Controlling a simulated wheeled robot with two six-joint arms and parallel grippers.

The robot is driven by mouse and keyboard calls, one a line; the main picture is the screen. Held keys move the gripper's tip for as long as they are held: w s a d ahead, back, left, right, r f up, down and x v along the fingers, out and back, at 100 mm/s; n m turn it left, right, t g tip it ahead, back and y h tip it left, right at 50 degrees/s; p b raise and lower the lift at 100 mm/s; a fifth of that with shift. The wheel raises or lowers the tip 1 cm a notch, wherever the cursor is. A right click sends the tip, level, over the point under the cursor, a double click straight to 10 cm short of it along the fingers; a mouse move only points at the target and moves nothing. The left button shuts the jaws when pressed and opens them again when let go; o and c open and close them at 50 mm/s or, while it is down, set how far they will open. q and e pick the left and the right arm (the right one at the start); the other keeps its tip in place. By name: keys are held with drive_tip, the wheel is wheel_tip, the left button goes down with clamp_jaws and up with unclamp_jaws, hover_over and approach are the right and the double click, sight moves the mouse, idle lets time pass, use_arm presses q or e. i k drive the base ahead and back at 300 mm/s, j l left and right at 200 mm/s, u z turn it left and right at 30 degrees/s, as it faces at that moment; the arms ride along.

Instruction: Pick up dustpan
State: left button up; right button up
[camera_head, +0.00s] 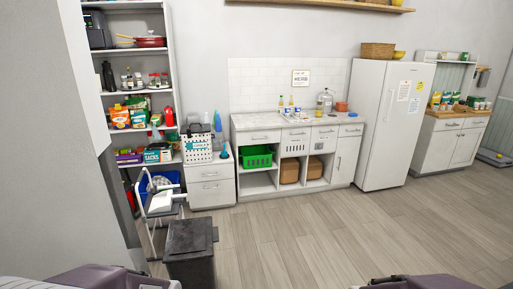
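I cannot clearly make out a dustpan. A white, flat-edged object (162,201) rests on the step stool at the left, in front of the shelf. It is too small to tell whether it is a dustpan. A small teal item (224,152) on the drawer cabinet is also unclear. Parts of my own arms show at the bottom left and bottom right edges. My gripper fingers are out of view.
A dark bin (190,250) stands in front of the step stool. Behind are a stocked shelf (140,92), a drawer cabinet (211,186), a counter (262,135) and a white fridge (388,125). The wooden floor (330,235) is clear at centre and right.

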sight(162, 201)
drive_tip(key=i+l+z, duration=0.15)
drive_tip(key=i, duration=1.25)
drive_tip(key=i+l+z, duration=0.15)
drive_tip(key=i, duration=1.3)
drive_tip(key=i+j+u, duration=0.2)
drive_tip(key=i+u, duration=0.2)
drive_tip(key=i+j+u, duration=0.1)
drive_tip(key=i+u, duration=0.75)
drive_tip(key=i+l+u, duration=0.2)
drive_tip(key=u, duration=0.25)
drive_tip(key=i+l+u, duration=0.4)
drive_tip(key=i+j+u, duration=0.15)
drive_tip(key=i+u, duration=0.15)
drive_tip(key=i, duration=0.25)
drive_tip(key=i+u, duration=0.35)
drive_tip(key=i, duration=0.25)
